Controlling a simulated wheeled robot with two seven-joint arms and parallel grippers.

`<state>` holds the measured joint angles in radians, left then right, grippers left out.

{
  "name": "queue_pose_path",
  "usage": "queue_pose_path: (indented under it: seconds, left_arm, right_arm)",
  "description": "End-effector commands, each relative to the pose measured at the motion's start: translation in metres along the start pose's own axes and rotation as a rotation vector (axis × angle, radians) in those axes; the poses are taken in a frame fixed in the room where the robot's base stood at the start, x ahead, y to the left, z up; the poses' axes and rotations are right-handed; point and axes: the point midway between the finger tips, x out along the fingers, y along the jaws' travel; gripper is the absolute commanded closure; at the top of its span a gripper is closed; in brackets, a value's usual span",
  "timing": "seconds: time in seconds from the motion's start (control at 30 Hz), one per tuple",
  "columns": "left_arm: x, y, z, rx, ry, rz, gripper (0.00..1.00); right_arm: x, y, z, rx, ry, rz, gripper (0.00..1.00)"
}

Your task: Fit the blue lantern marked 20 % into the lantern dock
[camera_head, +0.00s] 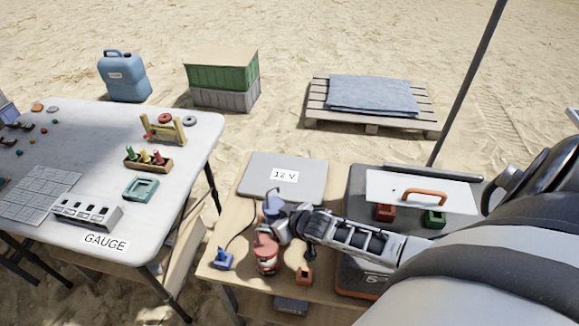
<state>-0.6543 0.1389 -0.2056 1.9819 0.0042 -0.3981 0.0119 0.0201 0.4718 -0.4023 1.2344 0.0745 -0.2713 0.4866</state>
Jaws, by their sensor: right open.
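A blue lantern-like object (273,206) with a thin handle stands on the wooden table, partly hidden by my right gripper. A red lantern (266,254) stands just in front of it. I cannot read a 20 % mark on either. My right gripper (281,232) is open, with its jaws close to both; I cannot tell whether it touches them. A small blue block-like piece (223,259) sits at the table's front left, and an orange one (304,276) at the front. I cannot tell which thing is the lantern dock. My left gripper is out of view.
A grey panel marked 12 V (310,182) lies at the back of the wooden table (246,283). A dark case (359,203) with red and green blocks stands right. The white table (195,131) at left holds a GAUGE box (88,212) and a teal square frame (141,188).

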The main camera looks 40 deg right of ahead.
Motion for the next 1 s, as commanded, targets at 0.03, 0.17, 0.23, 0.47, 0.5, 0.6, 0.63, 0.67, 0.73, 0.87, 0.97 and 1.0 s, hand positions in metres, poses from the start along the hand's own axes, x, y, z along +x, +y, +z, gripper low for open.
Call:
queue_pose_path:
  seconds: [0.03,0.17,0.23,0.47,0.5,0.6,0.63,0.67,0.73,0.87,0.97,1.0]
  left_arm:
    - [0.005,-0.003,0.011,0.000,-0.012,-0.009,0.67]
    - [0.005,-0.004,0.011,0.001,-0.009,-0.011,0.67]
    - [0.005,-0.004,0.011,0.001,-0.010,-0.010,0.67]
    - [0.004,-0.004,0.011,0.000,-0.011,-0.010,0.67]
    - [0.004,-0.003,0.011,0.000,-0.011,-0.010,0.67]
    - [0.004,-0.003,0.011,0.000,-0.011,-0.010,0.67]
    - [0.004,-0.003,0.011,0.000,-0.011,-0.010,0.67]
    - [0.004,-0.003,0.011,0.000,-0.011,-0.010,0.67]
    - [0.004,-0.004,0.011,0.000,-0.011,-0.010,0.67]
    - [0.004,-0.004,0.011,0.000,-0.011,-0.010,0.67]
    - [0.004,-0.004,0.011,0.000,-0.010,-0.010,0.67]
    - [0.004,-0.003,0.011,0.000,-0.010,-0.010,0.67]
  right_arm:
    - [0.000,0.000,-0.001,0.000,0.001,-0.001,0.27]
    - [-0.022,0.000,0.001,-0.001,0.000,-0.002,0.27]
    - [-0.035,0.000,0.001,-0.001,0.000,-0.001,0.27]
    - [-0.066,0.001,0.002,-0.001,-0.003,0.001,0.27]
    - [-0.069,0.001,0.002,-0.001,-0.003,0.001,0.27]
    - [-0.074,0.001,0.001,-0.001,-0.003,0.003,0.27]
    - [-0.075,0.001,0.001,-0.001,-0.003,0.003,0.27]
    - [-0.076,0.001,0.001,-0.001,-0.003,0.003,0.27]
    - [-0.076,0.001,0.001,-0.001,-0.003,0.003,0.27]
    - [-0.076,0.001,0.001,-0.001,-0.003,0.003,0.27]
    - [-0.075,0.001,0.001,-0.001,-0.003,0.003,0.27]
    - [-0.075,0.001,0.001,-0.001,-0.003,0.003,0.27]
